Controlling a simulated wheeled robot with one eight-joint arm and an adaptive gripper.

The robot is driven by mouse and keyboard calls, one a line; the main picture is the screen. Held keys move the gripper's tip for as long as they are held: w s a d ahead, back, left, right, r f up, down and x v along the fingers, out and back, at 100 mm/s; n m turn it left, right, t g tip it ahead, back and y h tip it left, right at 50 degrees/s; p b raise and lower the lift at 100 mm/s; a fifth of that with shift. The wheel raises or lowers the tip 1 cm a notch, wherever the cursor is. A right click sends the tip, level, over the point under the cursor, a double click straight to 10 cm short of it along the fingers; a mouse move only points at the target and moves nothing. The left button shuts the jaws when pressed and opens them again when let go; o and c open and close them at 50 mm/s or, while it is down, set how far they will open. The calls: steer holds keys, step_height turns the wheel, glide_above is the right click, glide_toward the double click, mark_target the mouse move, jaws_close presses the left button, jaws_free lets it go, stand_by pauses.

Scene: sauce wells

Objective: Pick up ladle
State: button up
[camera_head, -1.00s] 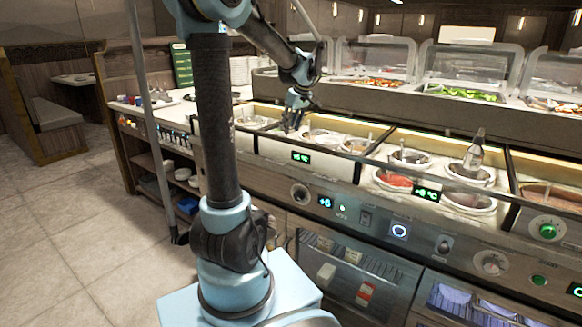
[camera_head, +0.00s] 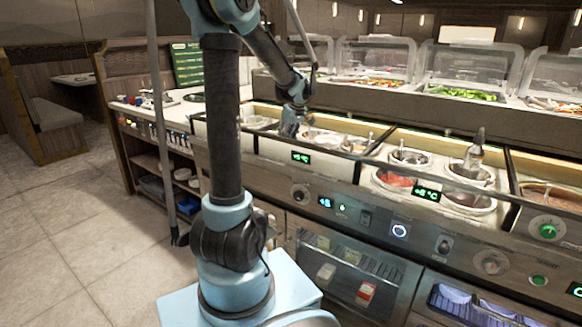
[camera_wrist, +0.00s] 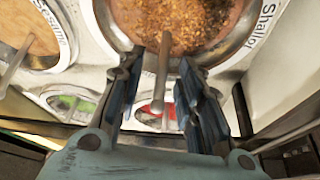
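In the wrist view, a ladle's grey handle (camera_wrist: 162,72) comes out of a round metal well (camera_wrist: 250,22) of brown flaky food, with a label beginning "Shallo". The ladle's bowl is hidden. My gripper (camera_wrist: 160,62) has its two fingers apart, one on each side of the handle. Clear gaps show between the handle and both fingers. In the head view, my gripper (camera_head: 290,124) is low over the sauce counter's left part; the handle between its fingers is too small to make out there.
Another well (camera_wrist: 30,30) labelled Sesame, with its own handle, lies at the left of the wrist view. Red and green wells show beneath my gripper.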

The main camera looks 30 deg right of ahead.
jaws_close()
steer(key=shift+r, duration=0.1)
step_height(320, 180, up, 10)
steer(key=shift+f, duration=0.1)
stand_by(0.4)
